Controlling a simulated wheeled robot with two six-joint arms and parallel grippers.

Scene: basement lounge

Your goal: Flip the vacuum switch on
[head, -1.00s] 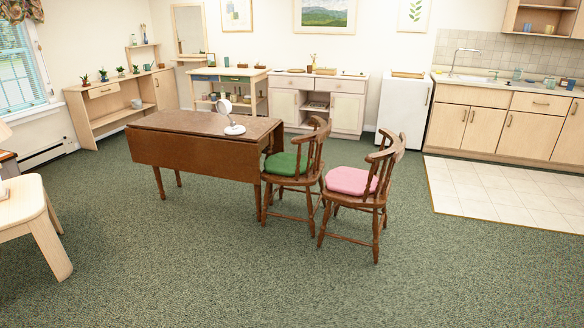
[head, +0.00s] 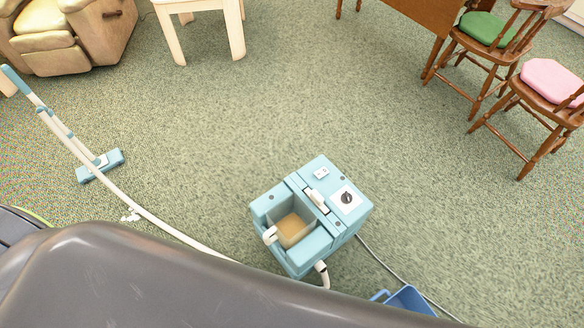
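The vacuum (head: 340,232) is a light blue box standing on the green carpet at the lower middle of the head view. Its top carries a small white switch plate (head: 321,173) and a black round knob on a white square (head: 347,198). An open bay on its left side shows a tan container (head: 292,229). A pale hose (head: 165,228) runs left to a wand and a blue floor head (head: 100,167). The switch's position is too small to tell. Neither of my grippers is in view.
A blue bin or dustpan (head: 408,301) lies at the lower right beside a grey cord (head: 385,265). Wooden chairs (head: 497,75) and a table (head: 432,14) stand at upper right. A tan armchair (head: 68,35) and a pale side table (head: 202,10) are at upper left. The middle carpet is clear.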

